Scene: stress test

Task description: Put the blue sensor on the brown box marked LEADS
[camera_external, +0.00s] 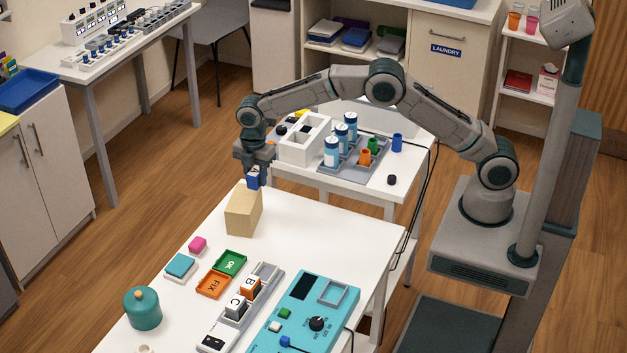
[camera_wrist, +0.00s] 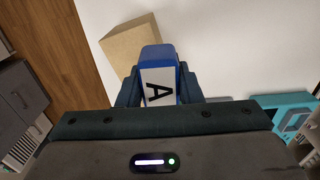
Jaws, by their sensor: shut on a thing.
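My gripper (camera_external: 254,170) is shut on the blue sensor (camera_external: 253,182), pointing down near the far end of the white table. In the wrist view the blue sensor (camera_wrist: 160,70) shows a white face with a black letter A between the dark fingers (camera_wrist: 158,92). The tan-brown box (camera_external: 243,211) stands upright on the table, just below the sensor in the outside view. It also shows in the wrist view (camera_wrist: 128,42), partly hidden behind the sensor. I see no LEADS marking on its visible faces. I cannot tell whether sensor and box touch.
On the white table (camera_external: 330,229) are a green OK tray (camera_external: 230,262), an orange FIX tray (camera_external: 213,284), a grey rack (camera_external: 265,275) with B and C blocks, a teal tester (camera_external: 310,310) and a teal pot (camera_external: 142,308). A second table with bottles (camera_external: 331,152) stands behind.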

